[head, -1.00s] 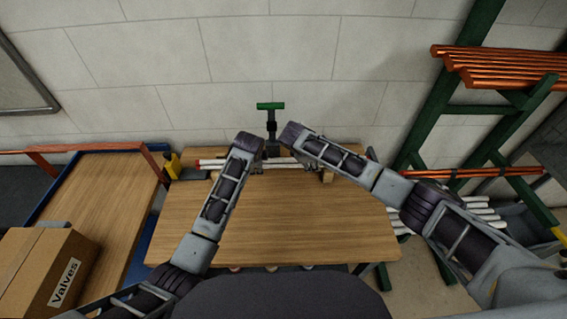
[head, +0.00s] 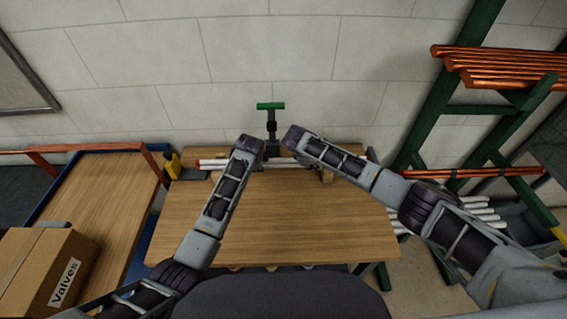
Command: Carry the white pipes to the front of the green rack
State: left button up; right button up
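White pipes (head: 222,163) with a red end at the left lie along the back edge of the wooden workbench (head: 290,225), partly hidden behind my forearms. More white pipes (head: 480,213) sit low in the green rack (head: 440,108) at the right, partly behind my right arm. My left gripper (head: 257,163) is at the pipes on the bench, left of the bench's middle. My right gripper (head: 290,163) is close beside it on the right. Both are mostly hidden by my wrists, so I cannot tell whether their fingers are open or closed on the pipes.
A vise with a green handle (head: 270,106) stands behind the pipes near the wall. A wooden-topped cart (head: 105,190) and a cardboard box marked Valves (head: 45,270) are at the left. Copper pipes (head: 505,66) lie high on the rack. The bench's middle is clear.

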pick_arm(q)
grip_shut()
pick_arm(e)
jog(key=c, duration=0.7)
jog(key=shift+o, duration=0.2)
pick_arm(q)
jog(key=shift+r, duration=0.2)
pick_arm(e)
jog(key=shift+r, duration=0.2)
